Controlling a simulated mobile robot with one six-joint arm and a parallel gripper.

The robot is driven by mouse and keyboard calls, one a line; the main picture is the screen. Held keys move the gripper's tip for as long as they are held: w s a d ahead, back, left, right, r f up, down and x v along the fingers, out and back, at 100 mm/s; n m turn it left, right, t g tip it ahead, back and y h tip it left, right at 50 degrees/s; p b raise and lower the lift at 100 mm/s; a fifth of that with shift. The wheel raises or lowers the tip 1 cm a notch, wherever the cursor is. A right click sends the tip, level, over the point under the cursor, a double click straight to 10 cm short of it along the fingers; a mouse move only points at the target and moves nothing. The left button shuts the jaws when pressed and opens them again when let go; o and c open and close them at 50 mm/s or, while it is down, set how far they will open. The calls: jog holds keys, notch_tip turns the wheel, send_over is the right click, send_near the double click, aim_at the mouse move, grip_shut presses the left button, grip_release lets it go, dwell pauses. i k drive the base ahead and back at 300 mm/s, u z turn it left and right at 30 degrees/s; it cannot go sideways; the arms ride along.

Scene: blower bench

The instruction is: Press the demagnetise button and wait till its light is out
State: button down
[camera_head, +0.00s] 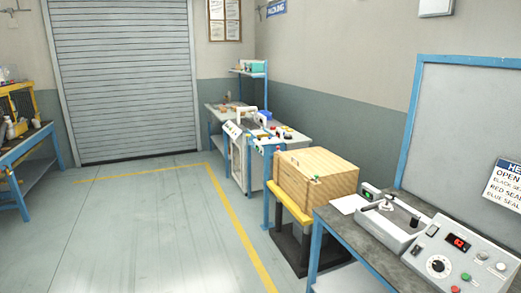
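A grey control panel (452,255) stands on the workbench at the lower right. It has a lit red display (457,242), a black dial (438,266), a green button (466,277), a red button (455,289) and pale round knobs or buttons (482,255). Labels are too small to read, so I cannot tell which one is the demagnetise button or whether its light is lit. My gripper is not in view.
A wooden box (316,178) sits on a yellow-edged stand left of the panel's bench. A cluttered bench (290,140) stands behind it, and another blue-framed bench (22,150) at the far left. The floor in the middle is clear, with a yellow line (240,228).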

aim_at(500, 266)
jog(key=z, duration=4.4)
jog(key=i, duration=0.1)
jog(key=u, duration=3.15)
